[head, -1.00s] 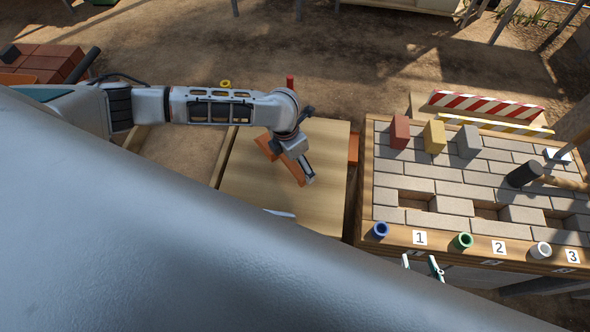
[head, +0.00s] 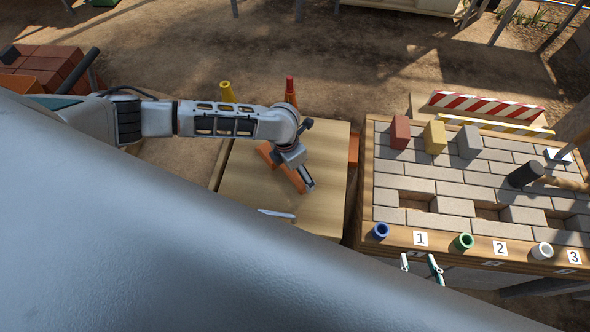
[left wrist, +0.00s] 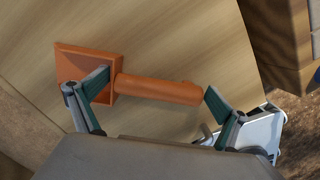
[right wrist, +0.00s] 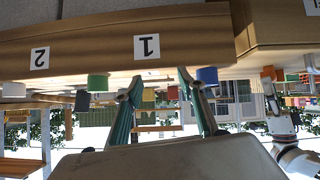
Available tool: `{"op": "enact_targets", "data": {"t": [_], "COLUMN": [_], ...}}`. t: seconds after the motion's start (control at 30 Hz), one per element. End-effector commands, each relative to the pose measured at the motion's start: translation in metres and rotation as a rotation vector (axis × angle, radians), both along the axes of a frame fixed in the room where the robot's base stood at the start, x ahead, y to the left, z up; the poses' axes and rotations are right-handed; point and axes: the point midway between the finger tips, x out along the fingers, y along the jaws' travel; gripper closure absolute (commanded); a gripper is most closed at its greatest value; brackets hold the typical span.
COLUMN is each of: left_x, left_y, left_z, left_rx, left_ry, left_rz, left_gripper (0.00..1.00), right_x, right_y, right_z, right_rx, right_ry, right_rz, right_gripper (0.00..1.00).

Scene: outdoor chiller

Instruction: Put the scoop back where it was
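My left gripper (head: 308,184) is over the wooden table (head: 240,185). An orange tool (head: 298,180) with a square plate and round handle lies there. In the left wrist view my open fingers (left wrist: 155,92) are spread over this orange tool (left wrist: 160,89), one near its plate, one past the handle end; no grip shows. A pale metal piece (head: 277,214) lies nearer me on the table, partly hidden by my body; it may be the scoop. A whitish metal object (left wrist: 263,130) shows beside the right finger. My right gripper (right wrist: 157,85) is open and empty by the brick bench's front edge.
The brick bench (head: 450,188) stands right, with red (head: 400,132), yellow (head: 434,136) and grey (head: 470,142) blocks, a black-headed mallet (head: 524,174) and gaps in its paving. Blue (head: 381,231), green (head: 464,241) and white (head: 542,251) cups line its front edge.

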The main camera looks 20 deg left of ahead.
Motion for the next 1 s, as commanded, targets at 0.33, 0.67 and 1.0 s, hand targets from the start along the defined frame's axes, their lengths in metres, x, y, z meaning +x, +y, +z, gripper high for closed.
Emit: {"op": "enact_targets", "data": {"t": [0.33, 0.67, 1.0], "left_x": [-0.002, -0.01, -0.014], "left_y": [0.003, 0.009, 0.012], "left_z": [0.027, 0.093, 0.12], "left_rx": [0.0, 0.0, 0.0], "left_ry": [-0.002, -0.003, 0.0], "left_rz": [-0.001, -0.002, 0.0], "left_gripper": [0.0, 0.0, 0.0], "right_x": [0.0, -0.006, -0.008], "right_y": [-0.003, -0.011, -0.013], "right_z": [0.004, -0.003, -0.005], "right_rx": [-0.005, -0.018, -0.018], "right_ry": [0.002, 0.027, 0.036], "right_rz": [-0.003, -0.013, -0.024], "right_gripper": [0.6, 0.6, 0.6]}}
